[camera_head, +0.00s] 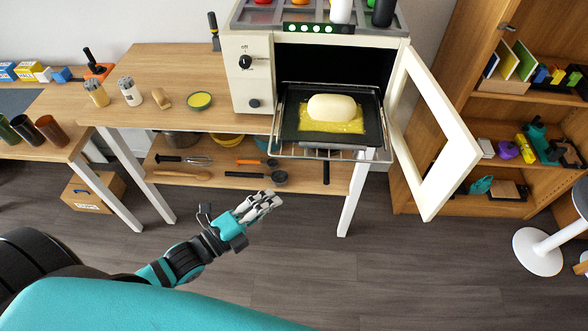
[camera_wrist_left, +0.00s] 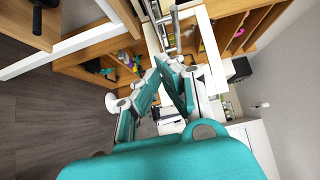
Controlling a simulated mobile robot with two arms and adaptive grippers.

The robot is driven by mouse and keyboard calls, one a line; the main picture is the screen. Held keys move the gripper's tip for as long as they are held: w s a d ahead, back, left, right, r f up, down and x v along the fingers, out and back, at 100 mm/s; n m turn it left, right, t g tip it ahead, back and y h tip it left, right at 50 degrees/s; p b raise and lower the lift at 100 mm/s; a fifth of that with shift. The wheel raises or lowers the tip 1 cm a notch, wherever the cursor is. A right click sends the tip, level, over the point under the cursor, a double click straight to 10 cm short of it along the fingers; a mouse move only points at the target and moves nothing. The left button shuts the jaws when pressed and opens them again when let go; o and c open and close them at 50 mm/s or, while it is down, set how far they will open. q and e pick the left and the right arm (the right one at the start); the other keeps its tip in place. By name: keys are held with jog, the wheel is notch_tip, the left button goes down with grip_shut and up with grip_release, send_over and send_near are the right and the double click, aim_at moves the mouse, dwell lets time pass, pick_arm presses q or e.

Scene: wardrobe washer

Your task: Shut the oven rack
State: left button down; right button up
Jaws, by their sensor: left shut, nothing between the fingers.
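The white oven (camera_head: 250,75) stands on a wooden table, with its framed door (camera_head: 440,130) swung open to the right. The wire oven rack (camera_head: 278,133) sticks out from the opening toward me. A dark tray (camera_head: 365,120) on it carries a pale loaf-like item (camera_head: 332,107) on a yellow sheet (camera_head: 322,127). My left gripper (camera_head: 272,199) is shut and empty, below and slightly left of the rack's front edge, apart from it in the picture. My right gripper is not seen. In the left wrist view I cannot clearly make out the rack.
A bookcase (camera_head: 470,95) stands right of the open door. A white stool (camera_head: 540,250) is at far right. The floor in front is clear.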

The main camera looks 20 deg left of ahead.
pick_arm(q)
jog(key=w+d+p, duration=0.2)
jog(key=w, duration=0.8)
jog(key=shift+w+d+p, duration=0.15)
jog(key=shift+d+p, duration=0.1)
jog(key=shift+p, duration=0.1)
